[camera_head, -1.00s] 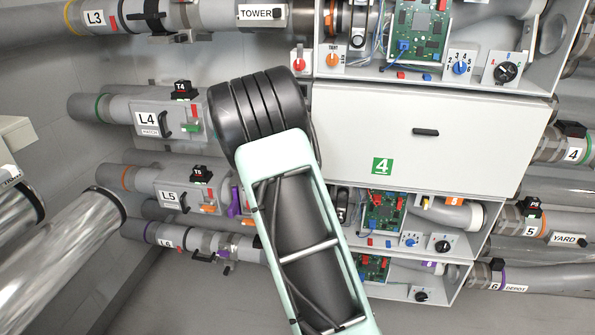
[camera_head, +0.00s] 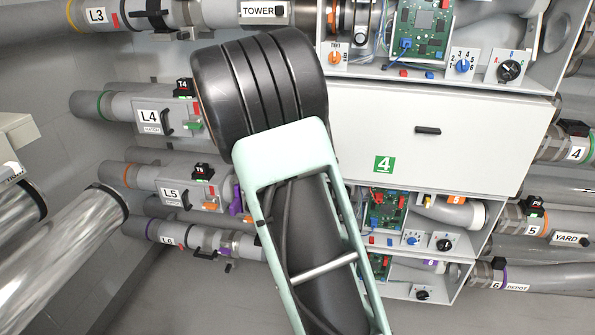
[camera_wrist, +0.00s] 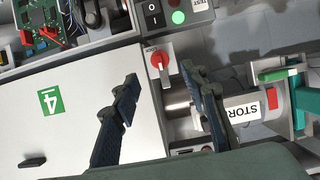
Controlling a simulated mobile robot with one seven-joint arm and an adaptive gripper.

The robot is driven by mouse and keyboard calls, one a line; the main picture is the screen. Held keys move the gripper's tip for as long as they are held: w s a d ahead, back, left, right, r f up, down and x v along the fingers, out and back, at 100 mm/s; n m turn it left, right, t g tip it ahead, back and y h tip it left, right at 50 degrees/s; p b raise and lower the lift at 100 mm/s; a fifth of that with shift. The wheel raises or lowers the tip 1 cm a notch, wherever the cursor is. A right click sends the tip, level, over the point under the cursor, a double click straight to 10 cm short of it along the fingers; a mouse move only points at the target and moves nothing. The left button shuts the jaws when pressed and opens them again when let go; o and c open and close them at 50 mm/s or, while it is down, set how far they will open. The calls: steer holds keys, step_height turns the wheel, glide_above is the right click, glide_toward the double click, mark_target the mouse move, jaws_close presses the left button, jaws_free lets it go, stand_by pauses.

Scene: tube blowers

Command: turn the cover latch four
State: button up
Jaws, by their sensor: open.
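The white cover panel with the green 4 (camera_head: 440,160) is closed in the head view and also shows in the wrist view (camera_wrist: 75,125). In the wrist view, a red rotary latch (camera_wrist: 160,62) on a small white plate sits beside the cover's right edge. My gripper (camera_wrist: 158,80) is open and empty; its two dark fingers point towards the latch, one on either side of it in the picture. I cannot tell how far the fingertips stand from it. In the head view, my arm hides the gripper and this latch.
A green circuit board (camera_head: 422,28) and knobs sit above the cover, with another board (camera_head: 383,212) below. Pipes labelled L4 (camera_head: 149,116) and L5 run at the left. In the wrist view, a STOR-labelled pipe (camera_wrist: 240,108) and green handle (camera_wrist: 280,74) lie right of the fingers.

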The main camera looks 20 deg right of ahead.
steer(key=shift+v, duration=2)
